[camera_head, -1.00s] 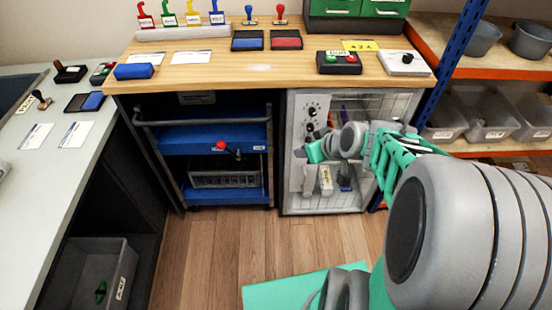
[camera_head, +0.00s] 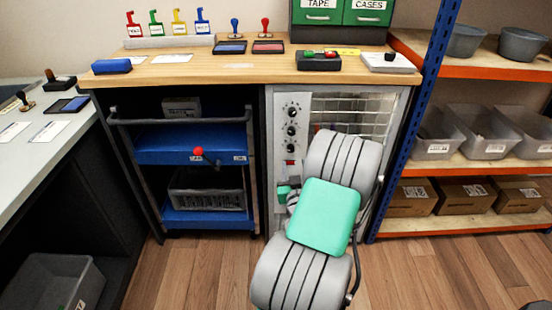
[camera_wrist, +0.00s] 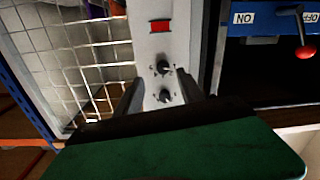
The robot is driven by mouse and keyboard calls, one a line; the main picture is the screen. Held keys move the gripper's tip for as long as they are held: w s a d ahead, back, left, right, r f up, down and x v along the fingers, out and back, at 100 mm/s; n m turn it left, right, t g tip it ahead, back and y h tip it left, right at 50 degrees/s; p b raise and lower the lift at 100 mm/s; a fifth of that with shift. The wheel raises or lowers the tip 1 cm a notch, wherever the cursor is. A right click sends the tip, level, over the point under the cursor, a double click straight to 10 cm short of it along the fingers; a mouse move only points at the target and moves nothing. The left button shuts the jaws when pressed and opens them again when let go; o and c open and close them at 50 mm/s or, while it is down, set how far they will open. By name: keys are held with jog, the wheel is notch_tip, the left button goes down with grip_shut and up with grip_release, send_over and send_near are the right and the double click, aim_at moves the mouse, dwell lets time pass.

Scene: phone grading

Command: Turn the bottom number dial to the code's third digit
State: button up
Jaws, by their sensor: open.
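The grey control panel (camera_head: 291,100) on the left of the mesh-door cabinet carries a column of black dials, with a small red window (camera_head: 290,163) below them. The bottom dial (camera_head: 290,149) is just above that window. The wrist view looks upside down: the red window (camera_wrist: 160,26) is at the top, the bottom dial (camera_wrist: 163,68) under it and another dial (camera_wrist: 165,95) lower. My gripper (camera_wrist: 162,88) is open, its dark fingers apart on either side of the dial column, apparently touching neither dial. In the head view my gripper (camera_head: 286,189) is by the panel's lower part. The dial numbers are unreadable.
A blue cart (camera_head: 190,145) with a red-knobbed lever (camera_head: 198,152) stands left of the cabinet. A yellow card (camera_head: 345,52) on the worktop is partly hidden behind a button box (camera_head: 318,61). Shelves with bins stand at right.

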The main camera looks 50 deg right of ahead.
aim_at(291, 151)
jog(key=p+x, duration=0.3)
jog(key=x, duration=0.3)
jog(key=shift+w+r+p, duration=0.2)
jog(key=shift+w+p, duration=0.15)
jog(key=shift+p, duration=0.05)
jog(key=shift+w+d+f, duration=0.15)
jog(key=shift+w+d, duration=0.15)
jog(key=shift+c, duration=0.6)
grip_shut()
jog(key=shift+a, duration=0.15)
